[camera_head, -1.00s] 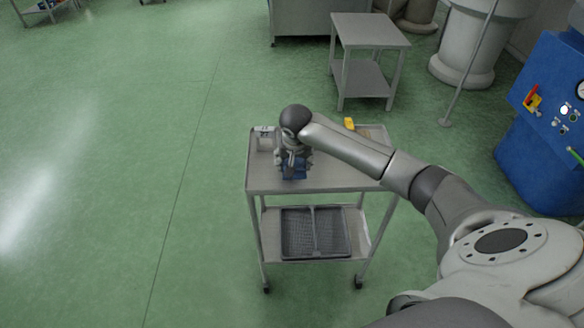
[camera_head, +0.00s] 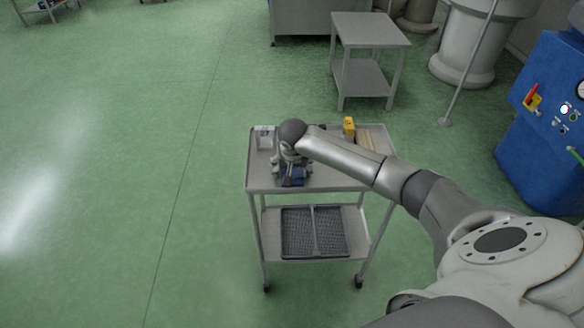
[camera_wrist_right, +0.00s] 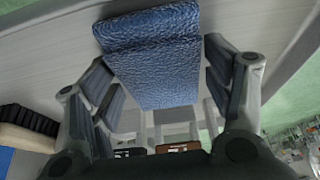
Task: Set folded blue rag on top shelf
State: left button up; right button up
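The folded blue rag (camera_head: 292,177) is at the near left part of the trolley's top shelf (camera_head: 335,178), under my right gripper (camera_head: 291,168). In the right wrist view the rag (camera_wrist_right: 155,60) fills the space between the fingers of my right gripper (camera_wrist_right: 158,55). The fingertips lie against its two side edges, so the gripper looks shut on it. The rag is at or just above the shelf; contact underneath is hidden. My left gripper is in neither view.
A white container (camera_head: 264,139) stands at the shelf's back left. A yellow item (camera_head: 349,127) stands at the back, beside tan strips (camera_head: 366,140). A grey divided basket (camera_head: 314,231) is on the lower shelf. The shelf's front right is clear.

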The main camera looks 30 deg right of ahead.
dwell(0.3)
jog(key=v, duration=1.2)
jog(key=shift+w+r, duration=0.1)
jog(key=shift+r, duration=0.15)
